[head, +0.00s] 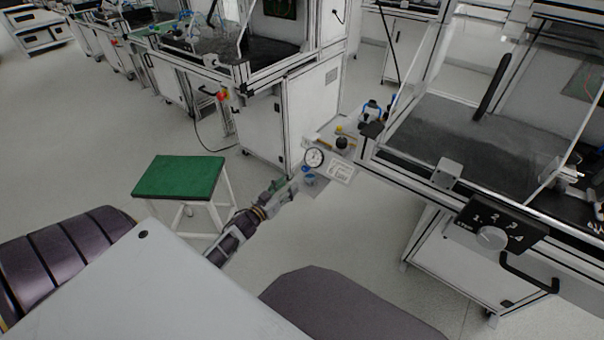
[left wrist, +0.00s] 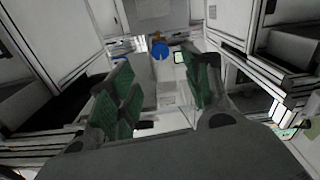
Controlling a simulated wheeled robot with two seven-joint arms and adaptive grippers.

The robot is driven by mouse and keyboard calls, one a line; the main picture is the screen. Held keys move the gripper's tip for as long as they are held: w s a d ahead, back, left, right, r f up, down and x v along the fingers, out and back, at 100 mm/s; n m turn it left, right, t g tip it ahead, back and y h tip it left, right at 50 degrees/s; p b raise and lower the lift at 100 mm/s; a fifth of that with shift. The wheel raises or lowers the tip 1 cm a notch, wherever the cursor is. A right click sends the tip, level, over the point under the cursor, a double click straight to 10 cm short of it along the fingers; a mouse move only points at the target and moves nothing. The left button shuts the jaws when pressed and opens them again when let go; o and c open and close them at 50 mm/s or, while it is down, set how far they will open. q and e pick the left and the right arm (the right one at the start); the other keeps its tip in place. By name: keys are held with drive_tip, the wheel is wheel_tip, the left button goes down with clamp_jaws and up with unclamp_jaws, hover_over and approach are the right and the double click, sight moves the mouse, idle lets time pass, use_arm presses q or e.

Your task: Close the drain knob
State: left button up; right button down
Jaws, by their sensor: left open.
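A small blue knob (head: 309,180), which looks like the drain knob, sits below a round white gauge (head: 314,158) on the grey panel beside the right workstation. A round blue part, likely the same knob, shows in the left wrist view (left wrist: 160,50), ahead of and between the fingers. My left gripper (head: 285,188) has green finger pads and is just left of the knob in the head view. In the left wrist view the left gripper (left wrist: 162,92) is open and empty, with a gap to the knob. I cannot tell the knob's setting. My right gripper is not in view.
A green-topped stool (head: 180,177) stands left of my left arm. A white cabinet (head: 310,110) is behind the panel. The right workstation has a black dial plate (head: 505,225) and a black handle (head: 528,272). Open floor lies between the stool and the workstation.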

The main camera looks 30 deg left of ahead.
sight(304, 170)
use_arm(q)
drive_tip(key=shift+w+d+b, duration=0.2)
drive_tip(key=shift+w+b, duration=0.3)
drive_tip(key=shift+w, duration=1.5)
drive_tip(key=shift+w+d+b, duration=0.15)
drive_tip(key=shift+w+b, duration=0.3)
drive_tip(key=shift+w, duration=2.3)
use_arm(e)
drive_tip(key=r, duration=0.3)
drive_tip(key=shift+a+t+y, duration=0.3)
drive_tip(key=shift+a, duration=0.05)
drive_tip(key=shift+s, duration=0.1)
use_arm(q)
drive_tip(key=shift+c, duration=0.2)
drive_tip(key=c, duration=1)
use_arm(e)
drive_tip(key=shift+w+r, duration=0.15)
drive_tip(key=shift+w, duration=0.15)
